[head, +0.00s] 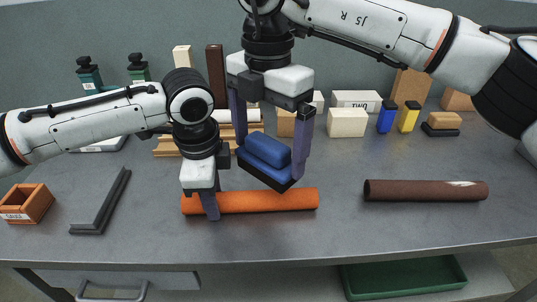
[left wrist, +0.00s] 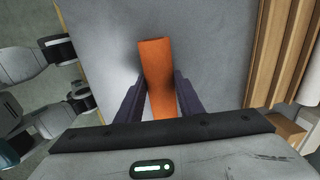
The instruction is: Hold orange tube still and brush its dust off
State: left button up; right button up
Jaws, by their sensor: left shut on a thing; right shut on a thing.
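The orange tube (head: 268,201) lies flat on the grey table, lengthwise across the view. My left gripper (head: 212,205) is shut on the tube near its left end. In the left wrist view the tube (left wrist: 156,72) passes between the two fingers (left wrist: 153,95). My right gripper (head: 268,145) is shut on a blue brush (head: 266,151) with a dark underside. The brush is tilted and sits just above or at the tube's middle; I cannot tell whether it touches. I cannot make out dust on the tube.
A brown tube (head: 420,190) with a pale patch lies to the right. A dark angle bar (head: 101,203) and an orange box (head: 27,204) are at the left. A green tray (head: 405,277) is below the table.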

jog(key=shift+r, duration=1.35)
pick_arm(q)
jog(key=o, duration=1.4)
jog(key=shift+c, duration=0.2)
jog(key=shift+r, duration=0.1)
